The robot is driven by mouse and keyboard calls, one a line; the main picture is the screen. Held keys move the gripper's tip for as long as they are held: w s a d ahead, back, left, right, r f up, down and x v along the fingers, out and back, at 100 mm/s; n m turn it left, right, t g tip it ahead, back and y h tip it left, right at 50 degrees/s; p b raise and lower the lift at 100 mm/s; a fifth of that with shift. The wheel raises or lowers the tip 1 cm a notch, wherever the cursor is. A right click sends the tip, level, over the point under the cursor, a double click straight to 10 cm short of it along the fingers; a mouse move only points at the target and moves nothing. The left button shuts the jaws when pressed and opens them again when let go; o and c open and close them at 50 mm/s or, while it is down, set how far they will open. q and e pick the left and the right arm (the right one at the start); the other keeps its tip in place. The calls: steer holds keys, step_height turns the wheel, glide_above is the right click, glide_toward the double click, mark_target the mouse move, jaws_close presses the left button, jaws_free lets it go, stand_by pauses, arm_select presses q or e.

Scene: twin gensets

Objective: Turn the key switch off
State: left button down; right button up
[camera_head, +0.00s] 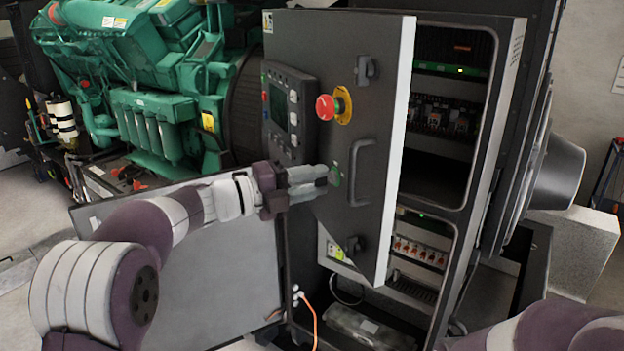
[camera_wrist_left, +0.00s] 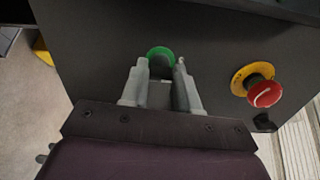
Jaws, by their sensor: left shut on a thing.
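The key switch shows as a green round plate (camera_wrist_left: 158,52) on the dark cabinet door in the left wrist view. In the head view its green edge (camera_head: 335,175) shows just past my fingertips, left of the door handle. My left gripper (camera_head: 322,178) reaches the door from the left, its fingers at the switch. In the left wrist view the two fingers of my left gripper (camera_wrist_left: 162,72) stand on either side of the key, shut on it. The key is mostly hidden, and its turned position cannot be read. My right gripper is out of view.
The grey cabinet door (camera_head: 376,110) stands open. A red emergency stop button (camera_head: 326,107) on a yellow ring sits above the switch. A vertical handle (camera_head: 362,172) is close to the right. A display panel (camera_head: 288,113) is at the upper left, and a green engine (camera_head: 150,90) stands behind.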

arm_select(q)
steer(key=shift+n, duration=0.5)
steer(key=c, duration=0.8)
jaws_free()
steer(key=shift+c, duration=0.2)
steer(key=b+v, duration=0.6)
steer(key=v, duration=0.6)
steer(key=shift+a, duration=0.35)
steer(key=shift+s, duration=0.1)
